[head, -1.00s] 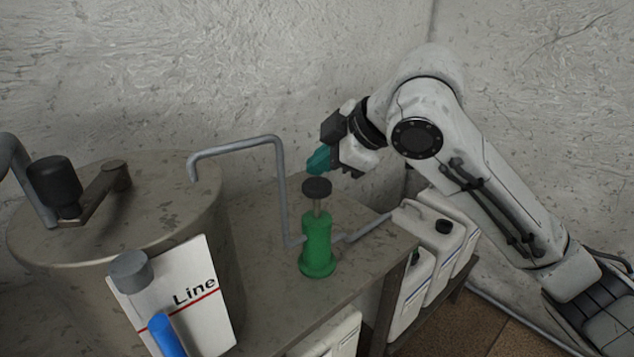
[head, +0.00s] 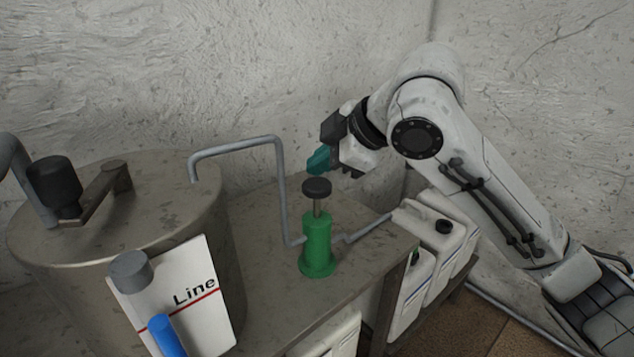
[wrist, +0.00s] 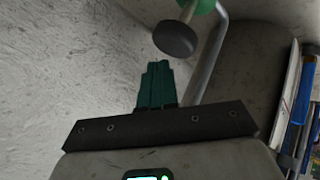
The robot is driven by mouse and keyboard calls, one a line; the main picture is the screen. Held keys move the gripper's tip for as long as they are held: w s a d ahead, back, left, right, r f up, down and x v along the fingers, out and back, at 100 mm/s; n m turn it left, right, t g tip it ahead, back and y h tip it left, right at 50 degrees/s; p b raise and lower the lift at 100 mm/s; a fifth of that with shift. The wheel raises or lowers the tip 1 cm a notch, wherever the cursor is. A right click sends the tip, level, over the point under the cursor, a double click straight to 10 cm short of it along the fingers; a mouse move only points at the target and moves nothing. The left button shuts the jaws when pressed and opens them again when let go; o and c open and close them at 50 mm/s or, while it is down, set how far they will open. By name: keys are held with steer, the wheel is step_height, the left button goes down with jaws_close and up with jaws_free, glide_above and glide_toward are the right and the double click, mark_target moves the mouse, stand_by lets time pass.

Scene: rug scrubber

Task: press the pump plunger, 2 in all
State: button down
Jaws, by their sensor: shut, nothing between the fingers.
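The pump is a green upright cylinder (head: 317,245) standing on the grey metal table. Its plunger has a dark round knob (head: 317,187) on a pale rod, and the rod shows between knob and body. My gripper (head: 318,160), with teal fingers, is shut and empty. It is above and just behind the knob in the head view, with a small gap apparent between them. In the wrist view, the knob (wrist: 175,39) is beyond and to the right of the shut fingertips (wrist: 156,68). Part of the green body (wrist: 200,5) shows at the top edge.
A bent grey pipe (head: 236,143) runs from the metal drum (head: 150,215) to the pump. Another pipe leaves the pump to the right. White jugs (head: 438,235) sit right of the table (head: 265,310). Textured walls are close behind.

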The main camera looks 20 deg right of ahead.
mark_target(321, 186)
steer(key=shift+f, duration=0.4)
steer(key=shift+f+b, duration=1.35)
steer(key=shift+f, duration=0.6)
stand_by(1.9)
steer(key=shift+r, duration=0.1)
steer(key=shift+r+p, duration=2.05)
steer(key=shift+r, duration=0.25)
step_height(321, 186, up, 5)
steer(key=p, duration=0.4)
